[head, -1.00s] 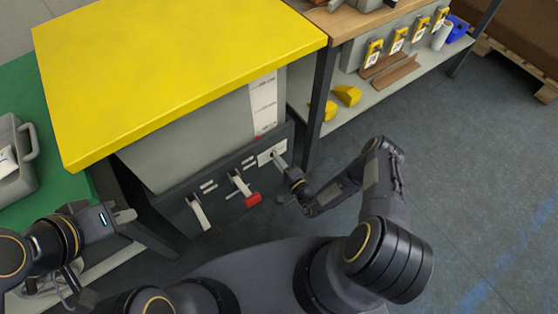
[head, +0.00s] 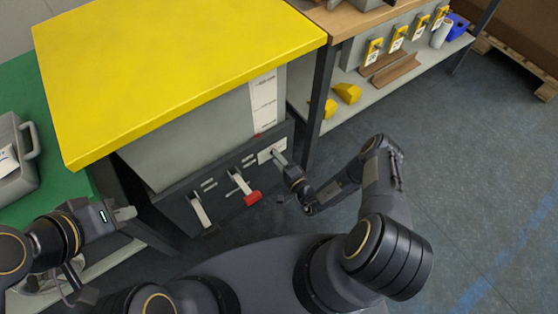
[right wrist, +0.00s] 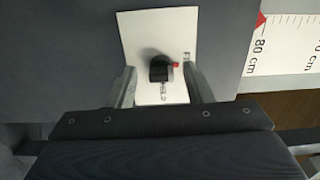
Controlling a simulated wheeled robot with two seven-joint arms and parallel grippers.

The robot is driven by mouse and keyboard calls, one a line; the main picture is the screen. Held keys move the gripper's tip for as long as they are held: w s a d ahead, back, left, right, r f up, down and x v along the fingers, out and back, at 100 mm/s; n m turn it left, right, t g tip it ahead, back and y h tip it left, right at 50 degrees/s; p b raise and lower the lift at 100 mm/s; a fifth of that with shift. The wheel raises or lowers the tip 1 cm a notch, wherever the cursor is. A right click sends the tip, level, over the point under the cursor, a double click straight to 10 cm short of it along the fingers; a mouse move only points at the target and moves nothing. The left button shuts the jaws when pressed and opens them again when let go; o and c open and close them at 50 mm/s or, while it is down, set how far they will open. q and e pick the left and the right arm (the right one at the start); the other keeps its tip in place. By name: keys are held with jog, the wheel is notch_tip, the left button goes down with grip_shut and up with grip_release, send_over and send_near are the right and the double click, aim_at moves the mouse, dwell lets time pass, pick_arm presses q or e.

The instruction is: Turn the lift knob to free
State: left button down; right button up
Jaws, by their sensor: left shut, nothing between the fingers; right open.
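The lift knob (right wrist: 160,68) is a small black knob with a red mark on its right side, on a white plate (right wrist: 130,28) on the dark front panel. In the right wrist view my right gripper (right wrist: 157,85) is open, with one finger on each side of the knob. I see a gap between the knob and each finger. In the head view my right gripper (head: 279,157) is at the white plate under the yellow-topped table (head: 180,70), and it hides the knob. My left gripper (head: 125,214) is shut and empty at the lower left, away from the panel.
A white lever (head: 200,212) and a red-ended lever (head: 252,198) are on the panel left of the plate. A height scale in cm (right wrist: 290,45) is at the right. A grey case (head: 15,160) lies on the green table.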

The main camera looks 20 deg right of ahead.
jog(key=p+v, duration=0.1)
jog(key=v, duration=0.7)
dwell(0.5)
